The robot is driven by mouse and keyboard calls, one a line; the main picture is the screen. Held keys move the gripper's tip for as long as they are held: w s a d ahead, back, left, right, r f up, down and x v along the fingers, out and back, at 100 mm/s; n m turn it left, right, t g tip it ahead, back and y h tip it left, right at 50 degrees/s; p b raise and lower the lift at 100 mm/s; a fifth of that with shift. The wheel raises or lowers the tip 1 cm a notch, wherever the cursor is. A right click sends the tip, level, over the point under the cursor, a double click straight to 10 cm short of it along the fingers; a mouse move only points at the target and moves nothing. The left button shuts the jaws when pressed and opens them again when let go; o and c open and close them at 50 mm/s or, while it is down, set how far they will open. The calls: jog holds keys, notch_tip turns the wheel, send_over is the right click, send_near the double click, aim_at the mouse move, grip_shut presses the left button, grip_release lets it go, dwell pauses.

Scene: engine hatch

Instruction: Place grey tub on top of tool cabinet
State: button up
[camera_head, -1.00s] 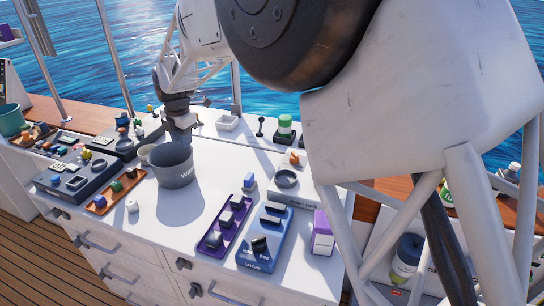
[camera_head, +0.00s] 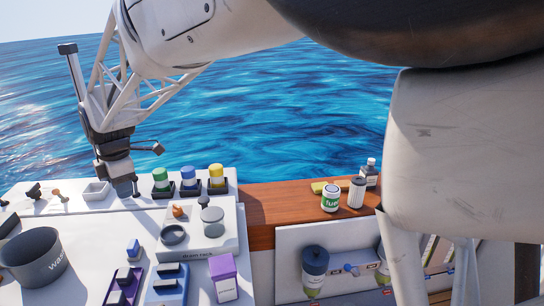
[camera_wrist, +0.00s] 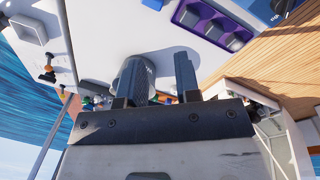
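The grey tub (camera_head: 35,257), with white lettering on its side, stands upright on a white cabinet top (camera_head: 88,250) at the lower left of the head view. My gripper (camera_head: 124,190) points down near the cabinet's back edge, to the right of the tub and clear of it. In the wrist view my gripper (camera_wrist: 160,66) shows two dark fingers apart with a gap between them.

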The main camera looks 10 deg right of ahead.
jog(key=s+d+r+m, duration=0.1)
jog(key=s+d+m, duration=0.25)
jog(key=d, duration=0.65)
jog(key=s+d+r+m+t, duration=0.1)
jog(key=s+d+r+m, duration=0.15)
jog(key=d+m, duration=0.45)
jog(key=s+d+r+m, duration=0.15)
jog(key=s+d, duration=0.25)
jog(key=d, duration=0.8)
jog(key=s+d+f+m, duration=0.3)
jog(key=s+d+m, duration=0.3)
jog(key=s+d, duration=0.2)
jog(key=s+d+f+m+h, duration=0.1)
jog(key=s+d+f+m, duration=0.2)
jog(key=s+d+m, duration=0.4)
jog(key=s+d, duration=0.1)
jog(key=s, duration=0.2)
jog(key=shift+s+d+f+t, duration=0.2)
jog(key=shift+s+d+t, duration=0.1)
jog(key=shift+s+t, duration=0.1)
